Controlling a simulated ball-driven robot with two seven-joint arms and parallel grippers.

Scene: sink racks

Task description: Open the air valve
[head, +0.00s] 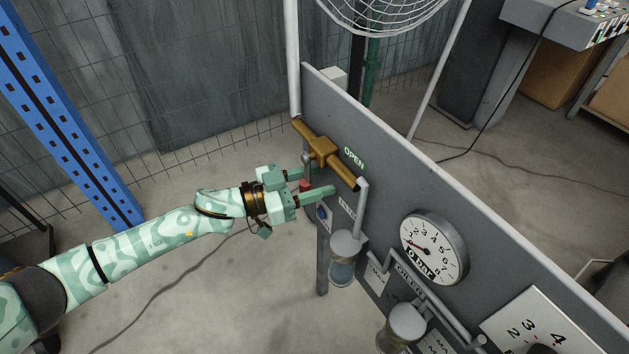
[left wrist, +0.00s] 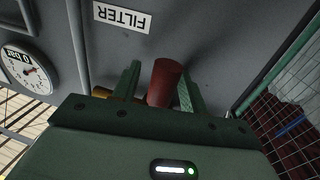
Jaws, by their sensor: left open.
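The brass valve body (head: 322,149) sits on a grey panel beside a green OPEN label (head: 354,158). Its red handle (head: 306,186) shows only in part below the brass body, between the fingers of my left gripper (head: 317,181). The gripper is open around the handle. Whether a finger touches it I cannot tell. My right gripper is not in view.
The grey panel (head: 470,205) carries a round gauge (head: 434,247), its needle near 0, and a filter bowl (head: 343,258) under the valve. A FILTER label (left wrist: 122,17) shows in the wrist view. A blue rack post (head: 75,110) stands at left.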

